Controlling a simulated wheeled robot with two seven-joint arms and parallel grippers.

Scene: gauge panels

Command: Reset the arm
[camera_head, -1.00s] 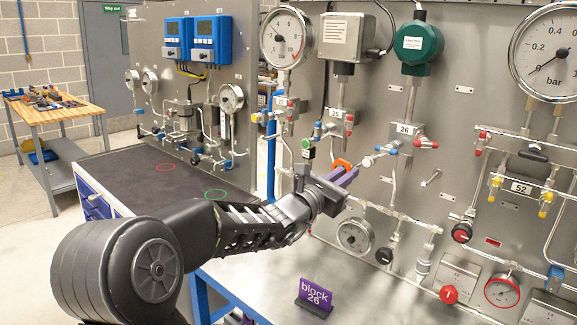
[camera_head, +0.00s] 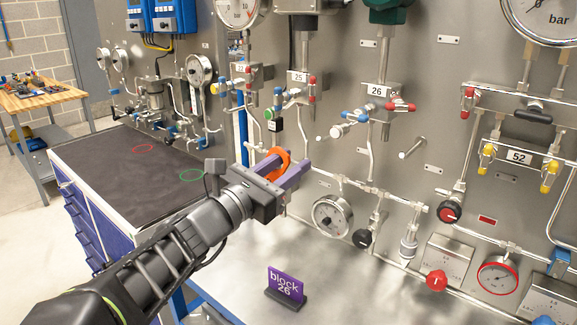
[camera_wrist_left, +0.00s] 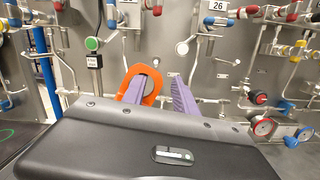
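My left gripper (camera_head: 287,166) reaches in front of the panel, in free space above the bench. It also shows in the left wrist view (camera_wrist_left: 162,84), where its two purple fingers stand apart with a gap between them. An orange loop (camera_wrist_left: 151,84) sits at the left finger; it also shows in the head view (camera_head: 274,157). I cannot tell whether the loop is fixed to the finger. My right gripper is not in view.
The gauge panel (camera_head: 330,130) with pipes, valves and knobs stands close beyond the gripper. A dark bench top (camera_head: 105,180) with red and green rings lies left. The bench around the sign is clear.

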